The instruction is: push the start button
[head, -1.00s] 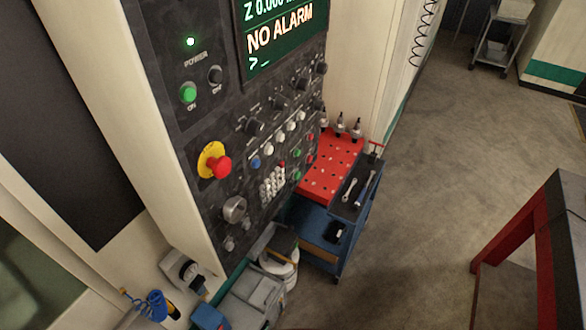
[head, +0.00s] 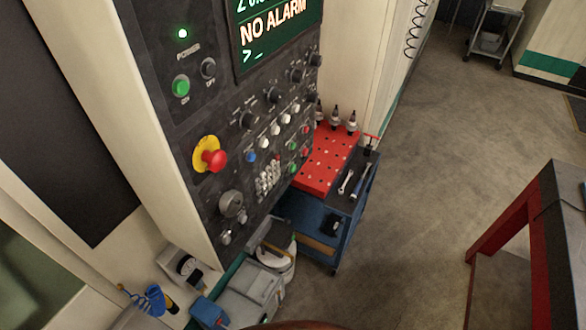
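The machine's control panel (head: 215,115) fills the left middle of the head view, seen at a slant. A large green button (head: 181,86) marked ON sits under the POWER label at its upper left. Two small green buttons, an upper one (head: 293,145) and a lower one (head: 291,168), are near the panel's right edge, beside small red buttons (head: 306,130). I cannot read which one is marked start. A red emergency stop (head: 214,160) on a yellow ring is at lower left. The screen (head: 275,35) reads NO ALARM. Neither gripper is in view.
A blue tool cart (head: 320,230) with a red perforated top (head: 325,160), tool holders and wrenches stands right of the panel. Below the panel are a grey container (head: 255,285) and a gauge (head: 187,266). A red-framed table (head: 500,225) is at right. The floor between is clear.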

